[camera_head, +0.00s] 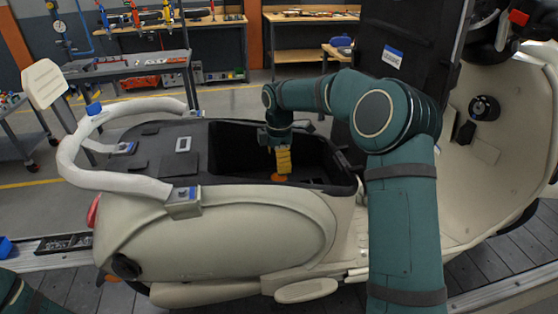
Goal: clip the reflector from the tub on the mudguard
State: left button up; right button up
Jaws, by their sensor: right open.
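An orange piece (279,178), which looks like the reflector, lies inside the open black tub (232,150) of the cream scooter. My right gripper (283,168) points down into the tub, its yellow end just above the orange piece. It is open; the gap between its fingers is not clear, and I cannot tell whether it touches the piece. I cannot make out the mudguard for certain; the scooter's rear end is at the left. My left gripper is not in view; only some of my left arm shows at the bottom left corner.
A white grab rail (75,150) curves around the scooter's rear. A tall black panel (400,75) stands raised just right of the tub. A grey cart (130,68) and workbenches (190,25) stand behind. The grey floor behind the scooter is mostly free.

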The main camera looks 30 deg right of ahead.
notch_tip(320, 180, down, 2)
jog(key=shift+b, duration=0.7)
notch_tip(320, 180, down, 2)
jog(key=shift+f+b, duration=0.15)
jog(key=shift+b, duration=0.9)
jog(key=shift+f+b, duration=0.4)
jog(key=shift+f, duration=1.25)
jog(key=c, duration=0.9)
jog(key=shift+r+p, duration=1.15)
jog(key=shift+r, duration=0.05)
notch_tip(320, 180, up, 2)
jog(key=shift+r+p, duration=0.25)
jog(key=shift+p, duration=0.85)
jog(key=shift+r+p, duration=1.9)
jog(key=shift+r, duration=0.2)
